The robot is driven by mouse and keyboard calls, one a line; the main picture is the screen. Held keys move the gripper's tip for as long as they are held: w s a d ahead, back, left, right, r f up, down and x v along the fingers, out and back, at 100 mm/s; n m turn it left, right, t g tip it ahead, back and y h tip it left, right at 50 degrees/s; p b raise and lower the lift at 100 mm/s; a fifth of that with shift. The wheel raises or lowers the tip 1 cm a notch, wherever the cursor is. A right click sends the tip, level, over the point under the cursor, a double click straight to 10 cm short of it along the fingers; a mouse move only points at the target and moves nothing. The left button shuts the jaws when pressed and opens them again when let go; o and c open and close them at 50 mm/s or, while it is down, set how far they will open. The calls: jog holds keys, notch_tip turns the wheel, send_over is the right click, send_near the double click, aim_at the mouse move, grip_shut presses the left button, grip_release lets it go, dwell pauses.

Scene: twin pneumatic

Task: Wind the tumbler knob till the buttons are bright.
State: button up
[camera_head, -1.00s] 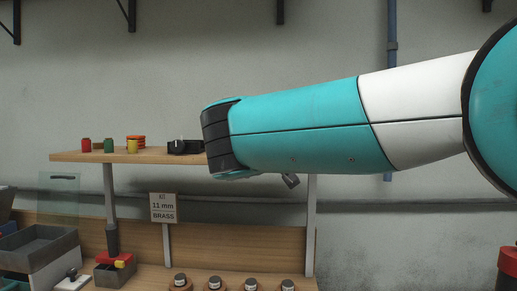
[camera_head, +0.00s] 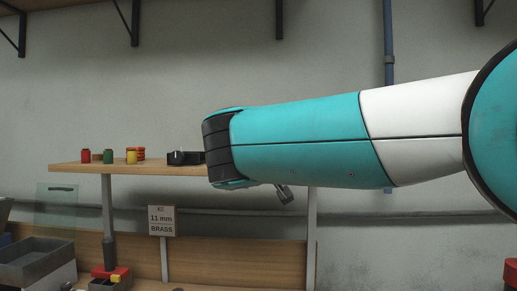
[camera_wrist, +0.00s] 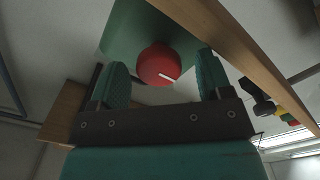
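A round red knob (camera_wrist: 155,62) with a white line across its edge shows in the wrist view. It sits on a green housing (camera_wrist: 122,32); I take it for the tumbler knob. My gripper (camera_wrist: 162,60) has its two green fingers spread wide, one on each side of the knob, with visible gaps. How far the fingertips are from the knob in depth I cannot tell. The white line slants down to the right. In the head view my arm hides this spot, and neither knob nor housing shows. I see no buttons in either view.
A wooden shelf (camera_head: 75,168) carries red (camera_head: 86,155), green (camera_head: 108,156) and yellow (camera_head: 132,157) pots and a black item (camera_head: 178,158). Its board (camera_wrist: 240,55) runs close beside the right finger. A sign (camera_head: 161,220) reads "11 mm BRASS". A grey bin (camera_head: 35,262) stands lower left.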

jog(key=shift+r, duration=0.1)
jog(key=s+b, duration=0.4)
jog(key=s, duration=1.3)
jog(key=shift+s+a, duration=0.2)
jog(key=shift+a, duration=0.1)
jog(key=shift+c, duration=0.5)
